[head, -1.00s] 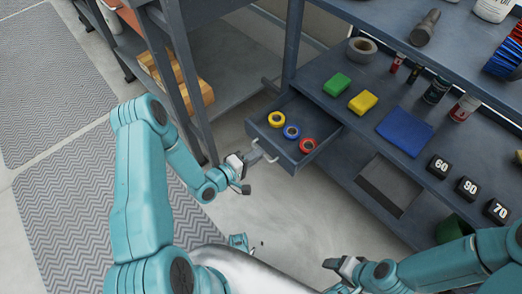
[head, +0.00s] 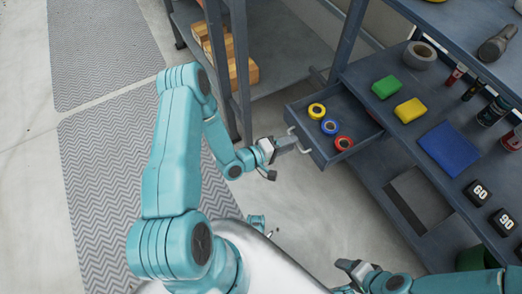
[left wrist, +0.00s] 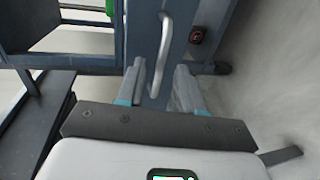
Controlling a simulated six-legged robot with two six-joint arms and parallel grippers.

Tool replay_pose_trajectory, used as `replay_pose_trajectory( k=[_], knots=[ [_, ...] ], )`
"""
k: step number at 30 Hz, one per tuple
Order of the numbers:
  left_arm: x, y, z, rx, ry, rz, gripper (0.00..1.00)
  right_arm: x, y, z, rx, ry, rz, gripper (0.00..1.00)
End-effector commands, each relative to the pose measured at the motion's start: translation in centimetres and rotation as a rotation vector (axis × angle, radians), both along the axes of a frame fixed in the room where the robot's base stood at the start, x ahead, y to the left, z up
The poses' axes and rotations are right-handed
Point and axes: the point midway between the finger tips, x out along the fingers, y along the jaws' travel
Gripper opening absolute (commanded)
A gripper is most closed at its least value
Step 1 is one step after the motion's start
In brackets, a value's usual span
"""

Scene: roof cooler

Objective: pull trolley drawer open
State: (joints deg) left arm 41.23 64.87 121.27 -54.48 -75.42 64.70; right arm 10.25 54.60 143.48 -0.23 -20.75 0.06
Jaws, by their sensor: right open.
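The trolley drawer (head: 345,150) stands pulled out of the dark blue trolley in the head view. A yellow, a blue and a red tape roll lie in it. Its pale bar handle (head: 299,142) is on the drawer front and also shows in the left wrist view (left wrist: 167,42). My left gripper (head: 288,145) is at the handle. In the left wrist view its two fingers (left wrist: 160,83) are apart, with the handle at or just beyond their tips; contact cannot be told. My right gripper (head: 350,270) is open and empty at the bottom of the head view.
The trolley top (head: 400,75) holds a grey tape roll, green and yellow blocks, a blue cloth and bottles. Black weights marked 60 and 90 stand to the right. A shelf rack (head: 240,70) stands left of the drawer. The floor in front of the drawer is clear.

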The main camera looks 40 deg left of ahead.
Motion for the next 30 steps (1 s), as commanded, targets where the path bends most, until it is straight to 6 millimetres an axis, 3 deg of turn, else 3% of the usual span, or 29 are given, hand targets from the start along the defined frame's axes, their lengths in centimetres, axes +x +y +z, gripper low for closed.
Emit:
replay_pose_trajectory(
  k=[18, 24, 30],
  knots=[
    [-12.8, 4.8, 3.1, 0.000, 0.001, 0.006, 0.36, -0.1, 0.1, 3.0, 0.000, 0.002, 0.006, 0.69],
    [-14.4, 5.3, 3.4, 0.000, 0.000, 0.003, 0.36, -0.1, 0.1, 3.2, 0.001, 0.002, 0.005, 0.69],
    [-14.6, 5.3, 3.4, 0.000, -0.001, 0.001, 0.36, -0.1, 0.1, 3.2, 0.001, 0.002, 0.005, 0.69]
  ],
)
